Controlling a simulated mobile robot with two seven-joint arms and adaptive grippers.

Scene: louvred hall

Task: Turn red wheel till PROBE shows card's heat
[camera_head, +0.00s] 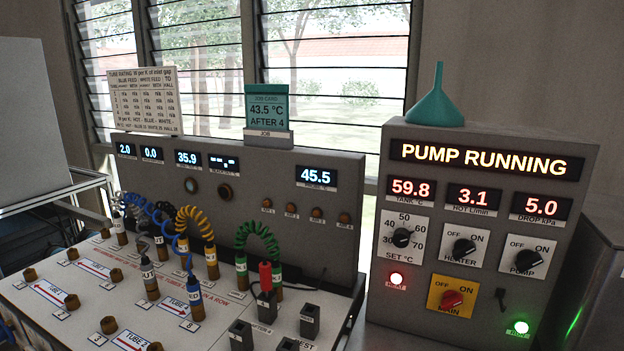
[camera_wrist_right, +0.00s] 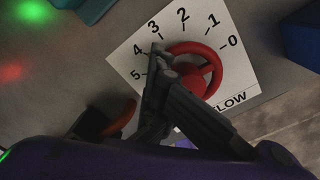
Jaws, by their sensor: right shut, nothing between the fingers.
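The red wheel (camera_wrist_right: 208,68) sits on a white plate (camera_wrist_right: 130,55) marked 0 to 5 and FLOW, in the right wrist view. My right gripper (camera_wrist_right: 155,58) is shut and empty, at the wheel's left side near marks 3 and 4. It covers part of the rim; I cannot tell if it touches. The wheel is not seen in the head view. The probe display (camera_head: 316,177) reads 45.5. The green job card (camera_head: 267,110) reads 43.5 °C, AFTER 4. My left gripper is not in view.
The right cabinet (camera_head: 480,130) reads PUMP RUNNING, tank 59.8, hot 3.1 L/min, drop 5.0 kPa. Its red lamp (camera_head: 396,279) and green lamp (camera_head: 521,327) are lit. A teal funnel (camera_head: 436,102) stands on top. Coiled hoses and plugs crowd the sloped panel (camera_head: 195,325) at left.

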